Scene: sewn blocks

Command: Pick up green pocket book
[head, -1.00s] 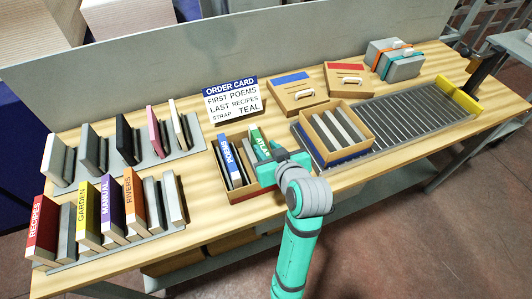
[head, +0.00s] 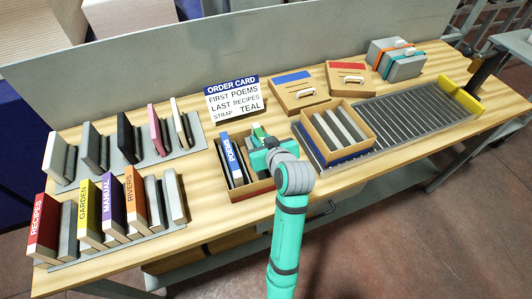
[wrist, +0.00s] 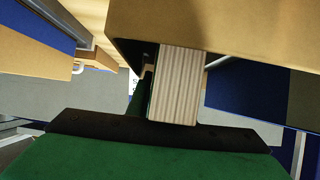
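The green book (head: 257,132), lettered ATLAS in the earlier head view, stands in an open cardboard box (head: 262,187) beside the blue POEMS book (head: 231,155). My gripper (head: 262,154) is over the right part of this box, at the green book, and covers most of it. In the wrist view a striped block of book pages (wrist: 177,85) with a dark green edge stands close before my gripper. My fingertips do not show clearly, so I cannot tell whether they hold the book.
Rows of books stand in grey racks at left, including RECIPES (head: 43,223) and GARDEN (head: 88,210). The order card (head: 234,98) stands behind the box.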

